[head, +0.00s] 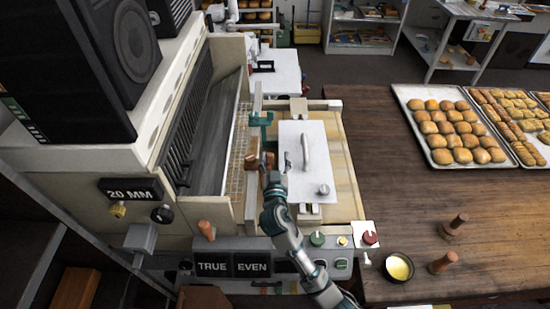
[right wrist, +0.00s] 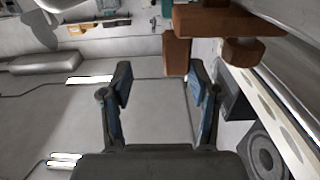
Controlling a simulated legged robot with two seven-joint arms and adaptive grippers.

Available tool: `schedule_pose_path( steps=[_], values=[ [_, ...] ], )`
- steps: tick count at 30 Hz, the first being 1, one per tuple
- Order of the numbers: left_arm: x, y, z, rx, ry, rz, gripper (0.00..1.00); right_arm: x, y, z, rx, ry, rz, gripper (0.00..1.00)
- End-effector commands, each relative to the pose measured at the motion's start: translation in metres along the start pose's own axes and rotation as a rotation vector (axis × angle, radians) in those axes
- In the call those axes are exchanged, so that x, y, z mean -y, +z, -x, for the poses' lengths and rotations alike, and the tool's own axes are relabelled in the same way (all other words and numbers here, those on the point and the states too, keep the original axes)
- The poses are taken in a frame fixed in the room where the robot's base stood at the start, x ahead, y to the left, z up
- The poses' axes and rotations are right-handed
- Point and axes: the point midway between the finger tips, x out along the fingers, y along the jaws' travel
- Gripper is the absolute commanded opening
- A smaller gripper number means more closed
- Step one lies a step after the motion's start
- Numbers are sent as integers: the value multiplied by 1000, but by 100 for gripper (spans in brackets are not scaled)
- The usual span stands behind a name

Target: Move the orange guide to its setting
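The orange guide (head: 252,162) looks like a brown-orange wooden block, at the left edge of the pale board in the head view. In the right wrist view brown-orange wooden parts (right wrist: 214,20) stand at the upper right, beyond the fingertips. My right gripper (head: 270,176) is close to the guide and partly covers it. In the right wrist view the right gripper (right wrist: 163,85) is open, with nothing between its blue-padded fingers. Whether a finger touches the guide cannot be told. My left gripper is not seen.
A white plate with a handle (head: 315,165) lies right of the guide. A teal bracket (head: 261,119) stands behind it. A "20 MM" sign (head: 130,190) and "TRUE" and "EVEN" panels (head: 232,265) are on the machine. Pastry trays (head: 408,97) and a yellow-filled bowl (head: 399,267) are at right.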

Motion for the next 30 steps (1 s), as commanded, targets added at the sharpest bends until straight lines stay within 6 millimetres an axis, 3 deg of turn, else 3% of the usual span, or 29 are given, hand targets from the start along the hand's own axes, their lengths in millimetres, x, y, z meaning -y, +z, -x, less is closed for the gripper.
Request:
schedule_pose_path(
  steps=[5, 11, 17, 24, 30],
  values=[
    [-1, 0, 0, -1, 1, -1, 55, 4, 0, 0, 0, 6, 5, 48],
    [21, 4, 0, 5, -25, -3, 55, 2, 0, 0, 0, 2, 2, 0],
    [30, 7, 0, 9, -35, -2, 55, 2, 0, 0, 0, -4, -1, 0],
    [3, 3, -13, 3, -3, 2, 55, 0, 2, -35, -1, 5, 1, 0],
    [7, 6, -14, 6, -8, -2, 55, 0, -1, -46, -2, 3, 1, 0]
  ],
)
